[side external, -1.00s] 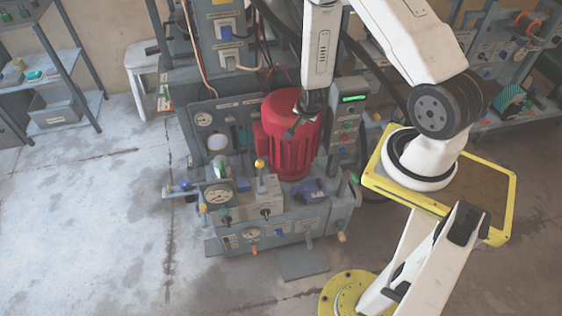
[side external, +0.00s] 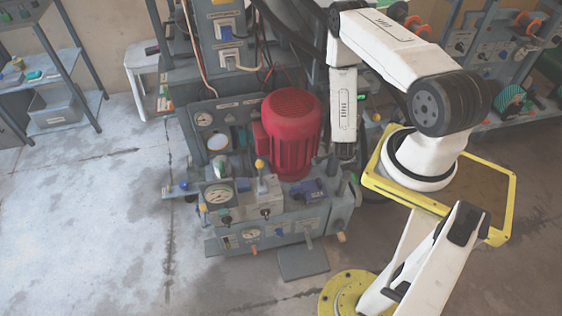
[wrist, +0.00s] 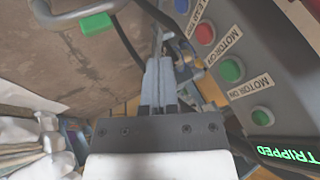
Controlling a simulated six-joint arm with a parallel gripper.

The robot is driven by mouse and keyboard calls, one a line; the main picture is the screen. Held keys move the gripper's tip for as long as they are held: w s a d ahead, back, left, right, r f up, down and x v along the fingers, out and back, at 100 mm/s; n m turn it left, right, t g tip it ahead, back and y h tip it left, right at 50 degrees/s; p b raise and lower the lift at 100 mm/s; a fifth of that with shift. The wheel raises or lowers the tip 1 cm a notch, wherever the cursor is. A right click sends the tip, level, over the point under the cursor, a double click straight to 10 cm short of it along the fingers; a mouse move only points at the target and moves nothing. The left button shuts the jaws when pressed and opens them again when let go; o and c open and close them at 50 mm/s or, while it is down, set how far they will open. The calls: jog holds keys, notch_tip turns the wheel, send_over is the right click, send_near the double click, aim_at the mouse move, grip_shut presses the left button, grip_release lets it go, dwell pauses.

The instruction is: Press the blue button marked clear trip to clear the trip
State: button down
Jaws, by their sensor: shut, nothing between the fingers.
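A grey control panel (wrist: 262,45) fills the right of the wrist view. Its blue button (wrist: 182,5) is at the top edge, with its label cut off by the frame. Below it are a red button (wrist: 204,33) and two green buttons (wrist: 231,70). A green display (wrist: 288,155) reads "TRIPPED". My gripper (wrist: 158,62) is shut and empty, pointing past the panel's left side, apart from the blue button in the picture. In the side view my wrist link covers most of the panel, and the fingers cannot be made out.
A red motor (side external: 292,135) stands just left of my wrist in the side view. A bench (side external: 265,225) with gauges, levers and knobs is in front of it. A green block (wrist: 95,23) and a grey bar are at the wrist view's upper left. Open floor lies to the left.

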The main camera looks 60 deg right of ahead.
jog(key=shift+s+f+m, duration=0.3)
jog(key=shift+s+f, duration=0.05)
jog(key=shift+s, duration=0.2)
jog(key=shift+d, duration=0.1)
jog(key=shift+x, duration=4.5)
jog(key=shift+w+d+f, duration=0.15)
jog(key=shift+w+d, duration=0.55)
jog(key=shift+d, duration=0.15)
jog(key=shift+w+d+f, duration=0.2)
jog(key=shift+w+d, duration=0.5)
jog(key=shift+d, duration=0.15)
